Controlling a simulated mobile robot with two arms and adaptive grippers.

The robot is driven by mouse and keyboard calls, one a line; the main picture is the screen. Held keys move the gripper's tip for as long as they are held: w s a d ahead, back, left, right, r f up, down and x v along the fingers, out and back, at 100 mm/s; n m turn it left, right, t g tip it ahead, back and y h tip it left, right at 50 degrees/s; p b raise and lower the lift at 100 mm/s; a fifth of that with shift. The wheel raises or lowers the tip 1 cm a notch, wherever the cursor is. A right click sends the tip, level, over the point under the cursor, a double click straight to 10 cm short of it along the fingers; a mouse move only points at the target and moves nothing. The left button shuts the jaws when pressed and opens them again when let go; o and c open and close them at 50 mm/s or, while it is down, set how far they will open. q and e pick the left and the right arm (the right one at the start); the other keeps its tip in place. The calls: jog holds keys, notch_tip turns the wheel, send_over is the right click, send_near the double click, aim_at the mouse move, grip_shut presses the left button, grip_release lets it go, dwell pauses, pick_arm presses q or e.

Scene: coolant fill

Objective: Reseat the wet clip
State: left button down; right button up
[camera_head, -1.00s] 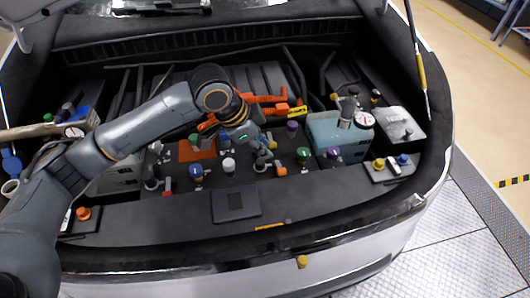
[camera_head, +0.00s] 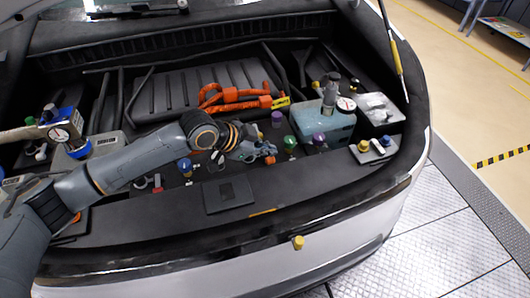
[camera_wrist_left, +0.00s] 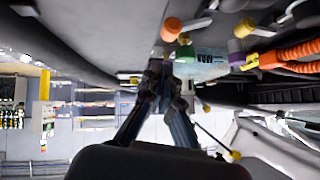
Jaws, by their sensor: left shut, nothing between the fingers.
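My left gripper (camera_head: 262,152) is over the front part of the engine bay, beside an orange-tipped fitting (camera_head: 270,160). Its fingers are shut and empty; in the left wrist view the gripper (camera_wrist_left: 165,75) shows with its fingertips together. I cannot tell whether it touches the fitting. I cannot make out which part is the wet clip. Orange hoses (camera_head: 235,97) with a yellow tag (camera_head: 281,102) lie behind the gripper. A green-capped fitting (camera_head: 290,142) and a purple-capped one (camera_head: 319,139) stand to its right. My right gripper is not in view.
A blue-grey reservoir (camera_head: 325,124) with a gauge (camera_head: 346,104) stands at the right of the bay. A grey box (camera_head: 378,108) is beyond it. The front ledge holds a dark square panel (camera_head: 228,194). A yellow-capped fitting (camera_head: 364,146) sits at the right.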

pick_arm(q)
jog(key=f, duration=0.3)
jog(key=shift+w+a, duration=0.25)
jog(key=shift+w, duration=0.15)
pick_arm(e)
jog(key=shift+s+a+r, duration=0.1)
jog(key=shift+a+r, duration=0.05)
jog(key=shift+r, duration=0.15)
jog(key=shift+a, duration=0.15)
pick_arm(q)
jog(key=shift+f, duration=0.1)
jog(key=shift+s+d+f+p, duration=0.2)
jog(key=shift+s+f+p, duration=0.15)
jog(key=shift+s+f, duration=0.4)
jog(key=shift+w, duration=0.15)
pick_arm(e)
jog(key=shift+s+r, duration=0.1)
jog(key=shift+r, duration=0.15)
